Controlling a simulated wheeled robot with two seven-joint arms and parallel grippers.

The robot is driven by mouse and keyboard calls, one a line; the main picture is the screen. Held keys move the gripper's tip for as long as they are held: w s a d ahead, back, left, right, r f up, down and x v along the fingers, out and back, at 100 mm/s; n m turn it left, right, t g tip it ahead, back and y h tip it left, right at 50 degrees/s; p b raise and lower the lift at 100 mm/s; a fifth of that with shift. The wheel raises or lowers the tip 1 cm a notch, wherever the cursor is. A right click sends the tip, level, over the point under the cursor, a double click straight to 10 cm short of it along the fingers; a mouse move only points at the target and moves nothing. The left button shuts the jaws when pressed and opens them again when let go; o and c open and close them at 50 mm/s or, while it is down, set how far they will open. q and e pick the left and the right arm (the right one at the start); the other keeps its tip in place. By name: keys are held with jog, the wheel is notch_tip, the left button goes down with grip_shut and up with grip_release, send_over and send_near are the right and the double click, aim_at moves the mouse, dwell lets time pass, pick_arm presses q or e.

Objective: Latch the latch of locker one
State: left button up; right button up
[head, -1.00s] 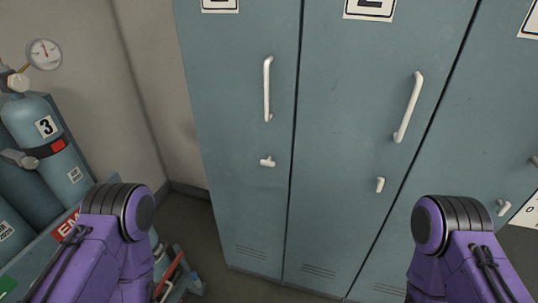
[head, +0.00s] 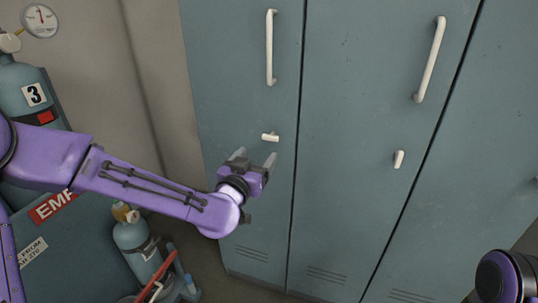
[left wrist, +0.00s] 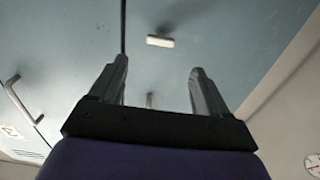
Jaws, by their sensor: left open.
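The latch of locker one (head: 270,136) is a small white bar lying about level on the leftmost blue-grey locker door (head: 240,200). The door looks closed. My left gripper (head: 256,158) is open and empty, just below the latch in the head view, with its fingers pointing up toward it. In the left wrist view, which looks upside down, the latch (left wrist: 160,41) lies beyond the two spread fingers (left wrist: 155,85), apart from them. My right gripper is out of view; only part of my right arm shows at the lower right.
A long white handle (head: 269,48) is above the latch. The middle locker has its own handle (head: 430,60) and an upright latch (head: 398,159). Gas cylinders (head: 135,245) and a blue-grey cart (head: 75,245) stand at the left.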

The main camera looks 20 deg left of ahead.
aim_at(269, 139)
pick_arm(q)
jog(key=w+p, duration=0.1)
jog(key=w, duration=0.9)
jog(key=shift+w+d+f, duration=0.1)
jog(key=c, duration=1.1)
